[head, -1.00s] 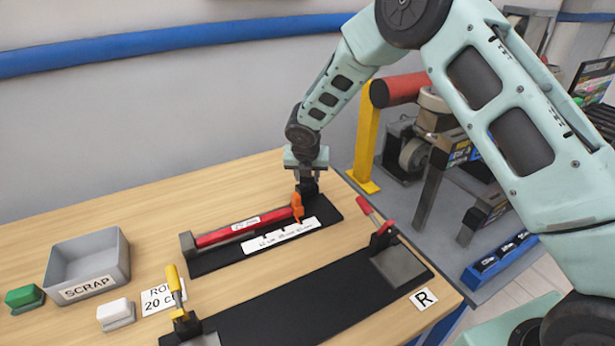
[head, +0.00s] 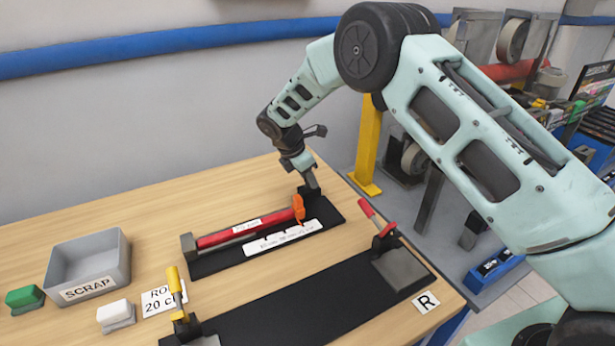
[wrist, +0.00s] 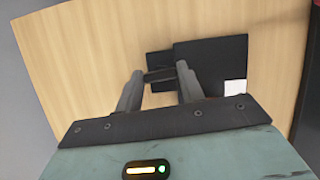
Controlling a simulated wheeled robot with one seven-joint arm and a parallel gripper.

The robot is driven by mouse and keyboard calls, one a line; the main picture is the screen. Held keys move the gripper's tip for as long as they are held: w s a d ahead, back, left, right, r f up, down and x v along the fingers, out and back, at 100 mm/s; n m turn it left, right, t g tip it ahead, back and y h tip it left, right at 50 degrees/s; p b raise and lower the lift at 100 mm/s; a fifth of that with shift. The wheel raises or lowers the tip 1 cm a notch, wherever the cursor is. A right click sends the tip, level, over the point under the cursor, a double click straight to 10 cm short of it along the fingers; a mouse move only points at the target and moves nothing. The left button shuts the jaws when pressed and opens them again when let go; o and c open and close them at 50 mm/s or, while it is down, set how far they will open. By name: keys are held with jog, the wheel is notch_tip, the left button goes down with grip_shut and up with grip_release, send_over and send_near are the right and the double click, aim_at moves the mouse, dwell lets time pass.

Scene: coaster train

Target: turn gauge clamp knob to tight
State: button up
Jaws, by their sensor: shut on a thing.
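The gauge is a black base (head: 230,259) on the table with a red bar (head: 240,230) along it, an orange piece (head: 298,208) at the bar's right end and a white scale strip (head: 283,237) in front. My gripper (head: 312,185) is at the base's far right end, tilted, just behind the orange piece. In the wrist view my gripper (wrist: 160,76) is shut on a dark bar-like part, the gauge clamp knob (wrist: 158,75). The fingers hide most of the knob in the head view, and its marking cannot be read.
A longer black fixture (head: 290,300) lies in front, with a red-handled clamp (head: 378,226) at right and a yellow-handled clamp (head: 178,295) at left. A grey SCRAP bin (head: 88,263) and green and white blocks stand at left. Bare table lies behind the gauge.

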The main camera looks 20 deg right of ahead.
jog(key=m+g, duration=0.1)
jog(key=m, duration=0.2)
jog(key=m+g+b, duration=0.1)
jog(key=m, duration=0.2)
jog(key=shift+w+m, duration=0.2)
jog(key=shift+m, duration=0.1)
jog(key=m+g, duration=0.1)
jog(key=m, duration=0.2)
jog(key=m+g+y, duration=0.1)
jog(key=m, duration=0.2)
jog(key=shift+w+b, duration=0.15)
jog(key=shift+b, duration=0.25)
jog(key=shift+m+g+y, duration=0.3)
jog(key=o, duration=1)
jog(key=shift+r, duration=0.1)
jog(key=shift+w+r, duration=0.2)
jog(key=shift+r, duration=0.1)
jog(key=p+v, duration=0.3)
jog(key=v, duration=0.3)
jog(key=shift+r, duration=0.3)
